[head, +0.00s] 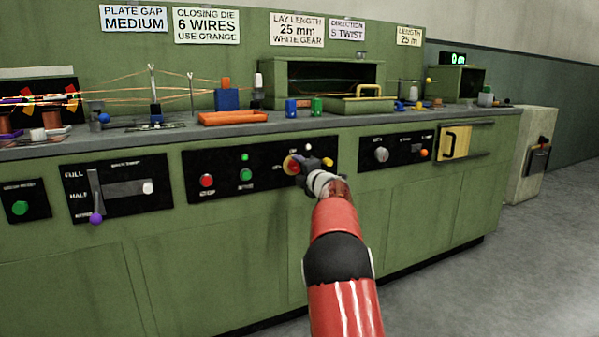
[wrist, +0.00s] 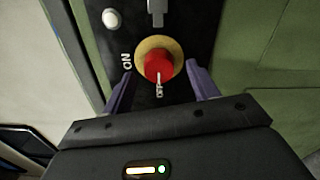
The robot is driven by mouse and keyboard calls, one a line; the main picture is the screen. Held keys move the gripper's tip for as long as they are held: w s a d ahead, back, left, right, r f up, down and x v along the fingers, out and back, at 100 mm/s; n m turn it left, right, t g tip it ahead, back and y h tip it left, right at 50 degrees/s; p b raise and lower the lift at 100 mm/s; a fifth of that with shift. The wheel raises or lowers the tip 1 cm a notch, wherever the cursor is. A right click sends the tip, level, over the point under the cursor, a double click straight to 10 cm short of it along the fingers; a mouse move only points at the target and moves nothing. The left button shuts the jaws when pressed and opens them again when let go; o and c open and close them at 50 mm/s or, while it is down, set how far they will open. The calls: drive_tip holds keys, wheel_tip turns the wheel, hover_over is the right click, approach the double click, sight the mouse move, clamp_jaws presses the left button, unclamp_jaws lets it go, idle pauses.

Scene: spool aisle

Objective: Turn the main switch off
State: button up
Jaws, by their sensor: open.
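The main switch is a round red knob (wrist: 159,66) on a yellow disc, set in a black panel. In the wrist view an ON label (wrist: 127,61) is left of it and an OFF label (wrist: 159,91) is below it. A short white line on the knob points towards OFF. My gripper (wrist: 160,78) is open, one purple finger on each side of the knob; contact cannot be told. In the head view my gripper (head: 303,168) is at the switch (head: 289,165) and partly hides it.
The same panel carries a red button (head: 207,181) and green buttons (head: 246,175) to the left. A panel with a grey dial (head: 381,155) is to the right. The bench top (head: 120,140) above holds orange and blue parts. Floor (head: 530,260) is clear at right.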

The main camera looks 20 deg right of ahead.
drive_tip(key=s+b, duration=0.1)
drive_tip(key=s, duration=0.6)
drive_tip(key=shift+s+d, duration=0.15)
drive_tip(key=s+a+r+m+g+h+p, duration=0.1)
drive_tip(key=s+a+r+m+h+p, duration=0.2)
drive_tip(key=s+m, duration=0.35)
drive_tip(key=s+a+r+m+g+h+p, duration=0.1)
drive_tip(key=s+r+m+g+h, duration=0.1)
drive_tip(key=s+r+m, duration=0.4)
drive_tip(key=s+a+f+m+g+y+p, duration=0.1)
drive_tip(key=s+a+f+m+g+p, duration=0.1)
drive_tip(key=s+a, duration=0.4)
drive_tip(key=s+a+f+m+g+y+p, duration=0.2)
drive_tip(key=s+a+f, duration=0.5)
drive_tip(key=s, duration=1)
drive_tip(key=s+a+f+m+g+y+p, duration=0.1)
drive_tip(key=s+a+f+m+g+p, duration=0.1)
drive_tip(key=s+a+f+m+g, duration=0.2)
drive_tip(key=s+a+g, duration=0.1)
drive_tip(key=s+a, duration=0.2)
drive_tip(key=s, duration=0.5)
drive_tip(key=shift+a+f, duration=0.25)
